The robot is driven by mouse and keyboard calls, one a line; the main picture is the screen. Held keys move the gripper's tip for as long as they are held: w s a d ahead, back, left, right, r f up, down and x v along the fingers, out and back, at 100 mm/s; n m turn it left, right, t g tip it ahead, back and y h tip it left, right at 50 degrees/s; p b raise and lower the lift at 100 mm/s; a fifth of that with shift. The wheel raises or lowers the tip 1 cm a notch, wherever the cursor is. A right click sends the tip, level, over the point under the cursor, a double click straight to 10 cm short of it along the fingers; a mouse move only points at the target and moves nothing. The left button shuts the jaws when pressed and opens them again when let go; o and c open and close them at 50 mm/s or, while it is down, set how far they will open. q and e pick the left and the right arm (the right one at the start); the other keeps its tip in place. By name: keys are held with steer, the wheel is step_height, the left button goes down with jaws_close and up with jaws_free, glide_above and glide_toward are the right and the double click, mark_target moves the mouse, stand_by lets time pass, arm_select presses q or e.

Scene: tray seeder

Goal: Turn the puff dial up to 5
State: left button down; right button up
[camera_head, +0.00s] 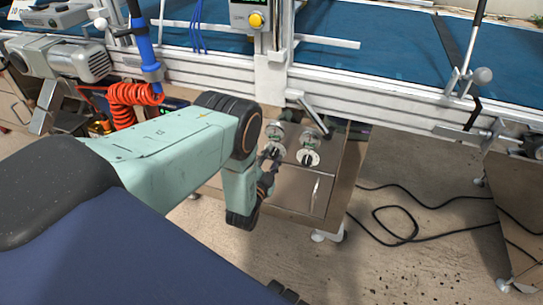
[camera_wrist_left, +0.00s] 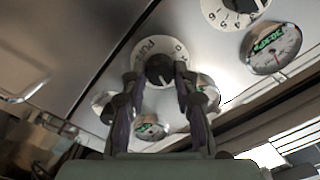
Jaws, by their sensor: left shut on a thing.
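The puff dial (camera_wrist_left: 148,48) is a pale round plate marked PUFF with a black knob (camera_wrist_left: 160,70) in its middle, on a metal cabinet front. My left gripper (camera_wrist_left: 159,80) has a finger on each side of the knob and is shut on it. In the head view the gripper (camera_head: 269,167) reaches the left of two dials and partly covers it. The pointer's exact setting is too small to read. My right gripper is not in view.
A second dial (camera_head: 308,157) sits just to the right, with a gauge (camera_head: 307,138) above it. Another gauge (camera_head: 275,132) is above the puff dial. A drawer handle (camera_head: 316,194) is below. The blue conveyor (camera_head: 400,45) runs behind; black cable (camera_head: 400,238) lies on the floor.

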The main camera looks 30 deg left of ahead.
arm_select(q)
steer(key=m, duration=0.4)
steer(key=shift+p, duration=0.4)
steer(key=shift+m, duration=1.8)
steer(key=c, duration=1)
jaws_free()
steer(key=shift+s, duration=0.1)
steer(key=v, duration=1.1)
steer(key=shift+s+d+f, duration=0.1)
steer(key=shift+s, duration=0.25)
